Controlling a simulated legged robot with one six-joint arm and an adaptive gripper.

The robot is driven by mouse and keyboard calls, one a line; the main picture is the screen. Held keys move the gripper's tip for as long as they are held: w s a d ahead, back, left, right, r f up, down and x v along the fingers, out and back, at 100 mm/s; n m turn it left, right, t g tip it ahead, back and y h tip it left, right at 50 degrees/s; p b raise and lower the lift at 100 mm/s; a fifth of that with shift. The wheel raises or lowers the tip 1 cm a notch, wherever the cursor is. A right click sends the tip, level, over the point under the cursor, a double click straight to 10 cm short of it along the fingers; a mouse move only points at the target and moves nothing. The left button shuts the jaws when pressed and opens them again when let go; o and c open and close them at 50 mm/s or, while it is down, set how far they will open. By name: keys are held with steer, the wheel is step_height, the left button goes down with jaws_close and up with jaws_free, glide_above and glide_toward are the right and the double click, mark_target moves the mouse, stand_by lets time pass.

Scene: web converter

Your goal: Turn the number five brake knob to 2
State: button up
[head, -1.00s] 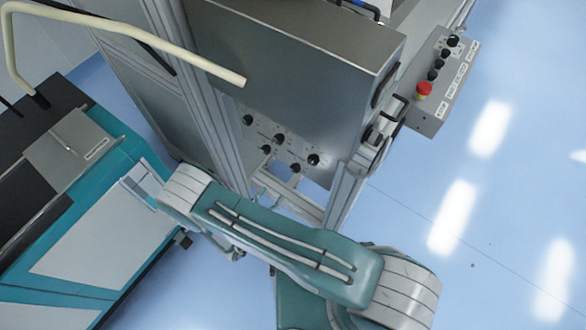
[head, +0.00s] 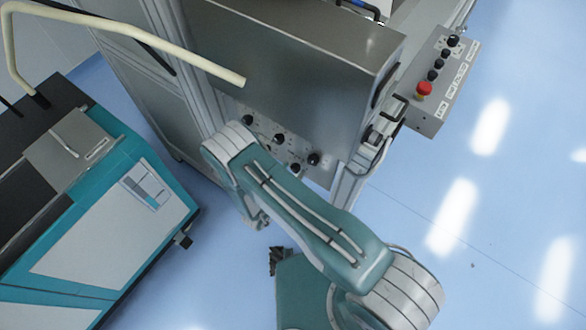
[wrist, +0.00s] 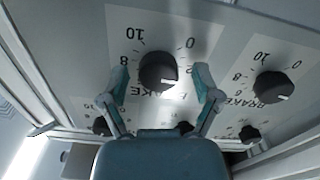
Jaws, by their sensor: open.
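In the wrist view a black brake knob (wrist: 158,70) sits on a grey panel, under an upside-down printed scale with 10, 8 and 0 legible. Its white mark points to the picture's right, slightly down. My gripper (wrist: 162,72) is open, with one finger on each side of this knob; I cannot tell whether they touch it. A second brake knob (wrist: 273,86) stands to the right, outside the fingers. No knob number is legible, so I cannot tell which is five. In the head view my arm hides the gripper and part of the knob panel (head: 262,126).
Smaller black knobs (wrist: 101,125) (wrist: 250,134) line the lower wrist view. In the head view a large metal box (head: 290,60) overhangs the panel. A button box with a red stop button (head: 424,88) is at right; a teal machine (head: 115,220) is at left.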

jaws_close()
steer(key=shift+m, duration=0.7)
jaws_free()
steer(key=v, duration=1.2)
